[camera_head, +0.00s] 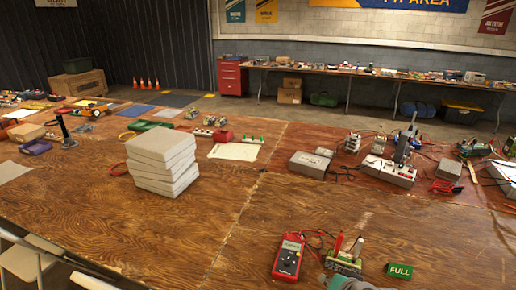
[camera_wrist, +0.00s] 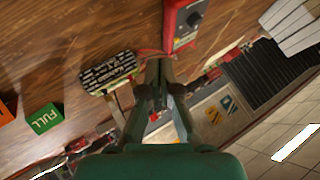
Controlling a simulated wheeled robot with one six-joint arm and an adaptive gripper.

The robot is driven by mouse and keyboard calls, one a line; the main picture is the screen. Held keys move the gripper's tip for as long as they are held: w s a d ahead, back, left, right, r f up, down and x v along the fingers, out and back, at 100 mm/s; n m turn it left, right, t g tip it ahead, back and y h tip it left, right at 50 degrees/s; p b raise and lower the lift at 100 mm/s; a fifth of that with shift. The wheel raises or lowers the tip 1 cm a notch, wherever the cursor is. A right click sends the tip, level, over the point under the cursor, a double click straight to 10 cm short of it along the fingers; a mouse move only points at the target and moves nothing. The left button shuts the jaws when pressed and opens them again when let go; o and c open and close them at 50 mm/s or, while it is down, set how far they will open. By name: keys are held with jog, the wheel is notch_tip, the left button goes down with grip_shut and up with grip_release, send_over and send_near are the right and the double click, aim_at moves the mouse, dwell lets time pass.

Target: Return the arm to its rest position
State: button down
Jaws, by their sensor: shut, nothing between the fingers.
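My gripper (camera_wrist: 158,80) shows in the wrist view, with its dark fingers together and nothing between them. It is tilted over the front edge of the wooden table (camera_head: 215,215). A red multimeter (camera_wrist: 185,22) is beyond the tips. In the head view only a rounded teal part shows at the bottom edge; the fingers cannot be made out there.
The multimeter (camera_head: 289,257) and the FULL block (camera_head: 399,271) lie near the table's front. A stack of pale boxes (camera_head: 162,160) stands left of centre. A grey power strip (camera_head: 390,172) and cables lie at right. Bare wood is free at the centre.

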jog(key=shift+t+h, duration=0.4)
jog(key=shift+t, duration=0.2)
jog(key=s+f, duration=0.2)
jog(key=s, duration=0.1)
jog(key=s+f, duration=0.5)
jog(key=shift+s+a+f, duration=0.1)
jog(key=shift+s+a, duration=0.15)
jog(key=shift+s, duration=0.1)
jog(key=s+f+n+t+h, duration=0.1)
jog(key=s+f+t, duration=0.1)
jog(key=s, duration=1)
jog(key=s+r+n+t, duration=0.1)
jog(key=s+r, duration=0.4)
jog(key=s, duration=0.5)
jog(key=s+r+n+t, duration=0.1)
jog(key=s+r+n, duration=0.2)
jog(key=s, duration=0.8)
notch_tip(320, 180, up, 3)
jog(key=shift+s+f+t+h, duration=0.1)
jog(key=shift+s+t+h, duration=0.05)
jog(key=shift+t+h, duration=0.25)
